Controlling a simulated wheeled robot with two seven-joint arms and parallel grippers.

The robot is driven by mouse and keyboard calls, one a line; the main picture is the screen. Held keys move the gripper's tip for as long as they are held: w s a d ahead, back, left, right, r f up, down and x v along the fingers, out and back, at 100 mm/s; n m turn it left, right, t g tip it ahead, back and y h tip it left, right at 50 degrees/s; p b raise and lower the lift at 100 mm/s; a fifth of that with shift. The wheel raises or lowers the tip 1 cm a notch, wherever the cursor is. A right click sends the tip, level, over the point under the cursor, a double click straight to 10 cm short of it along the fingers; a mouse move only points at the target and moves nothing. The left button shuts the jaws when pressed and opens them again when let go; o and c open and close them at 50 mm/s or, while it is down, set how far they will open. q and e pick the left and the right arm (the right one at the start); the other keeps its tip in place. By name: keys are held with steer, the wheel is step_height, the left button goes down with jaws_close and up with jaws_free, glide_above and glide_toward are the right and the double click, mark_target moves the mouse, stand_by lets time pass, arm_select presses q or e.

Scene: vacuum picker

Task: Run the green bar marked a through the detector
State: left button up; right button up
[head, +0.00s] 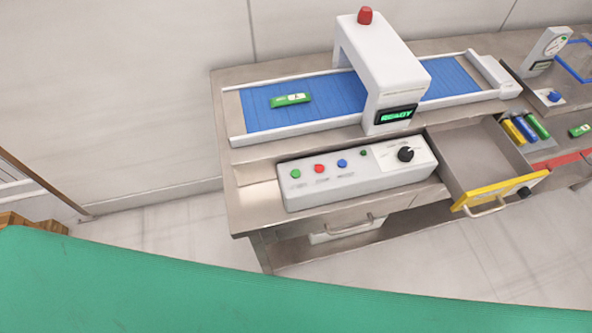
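A green bar (290,100) with a white label lies flat on the left part of the blue conveyor belt (330,90); its mark is too small to read surely. The white detector arch (376,62) spans the belt to the right of the bar, apart from it, with a red lamp (365,15) on top. Its display (396,115) glows green and seems to read READY. A control box (300,193) in front has green (296,174), red (319,168) and blue (342,163) buttons and a black knob (405,154). Neither of my grippers is in view.
A yellow-fronted drawer (503,188) stands open and looks empty, right of the control box. Yellow, blue and green bars (537,126) stand beyond it. Another green bar (580,131) lies at the right edge. A white gauge (549,50) stands at the back right.

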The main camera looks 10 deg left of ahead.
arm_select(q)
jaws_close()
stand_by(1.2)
